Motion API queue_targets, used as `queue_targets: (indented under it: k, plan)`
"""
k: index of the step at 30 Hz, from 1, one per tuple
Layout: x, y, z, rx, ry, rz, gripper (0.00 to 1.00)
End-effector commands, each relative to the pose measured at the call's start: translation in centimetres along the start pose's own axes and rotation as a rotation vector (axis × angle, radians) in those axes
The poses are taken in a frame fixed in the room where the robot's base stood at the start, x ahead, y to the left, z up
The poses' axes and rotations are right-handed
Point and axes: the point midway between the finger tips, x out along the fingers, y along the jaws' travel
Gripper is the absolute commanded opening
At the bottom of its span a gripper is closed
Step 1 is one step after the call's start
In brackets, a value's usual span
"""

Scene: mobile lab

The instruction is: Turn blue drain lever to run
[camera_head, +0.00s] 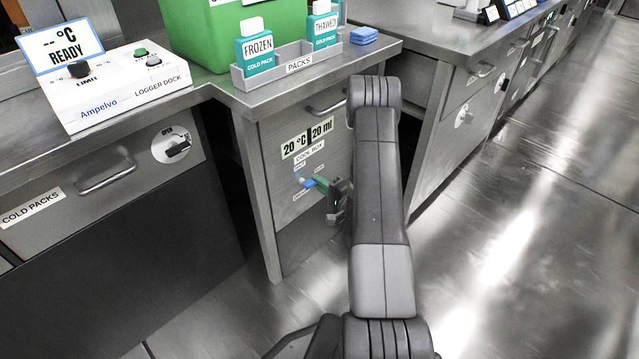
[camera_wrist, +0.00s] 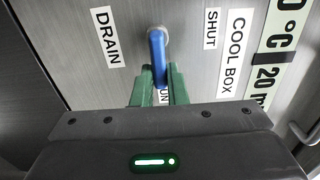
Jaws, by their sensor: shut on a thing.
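The blue drain lever (camera_wrist: 157,55) comes off a round metal pivot on the cabinet front. In the wrist view it points straight down the picture, toward a label of which only "UN" shows. My gripper (camera_wrist: 160,88) has green fingers, one on each side of the lever's free end, shut on it. A "SHUT" label (camera_wrist: 212,28) is to the right of the pivot and a "DRAIN" label (camera_wrist: 105,38) to the left. In the head view my gripper (camera_head: 320,184) is at the cabinet front, and a bit of blue lever (camera_head: 309,183) shows beside the green fingers.
The cool box cabinet (camera_head: 262,160) has a bar handle (camera_head: 326,108) above the lever. On its top stand a green box (camera_head: 205,30) and a packs tray (camera_head: 290,66) with two bottles. A drawer (camera_head: 100,180) is at left. Open floor (camera_head: 530,220) lies to the right.

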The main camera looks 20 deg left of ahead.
Motion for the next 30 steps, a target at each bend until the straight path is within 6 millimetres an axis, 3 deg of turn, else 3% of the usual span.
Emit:
queue_targets:
  k: [6, 7, 10, 21, 30]
  plan:
    - [0.0, 0.1, 0.0, 0.002, 0.001, 0.002, 0.00]
    - [0.0, 0.1, 0.0, 0.002, 0.001, 0.002, 0.17]
    - [0.0, 0.1, 0.0, 0.002, 0.001, 0.002, 0.35]
    - [-0.6, 0.0, -0.1, 0.001, 0.002, 0.001, 0.35]
    - [-5.6, -0.1, -0.1, 0.005, 0.006, 0.003, 0.35]
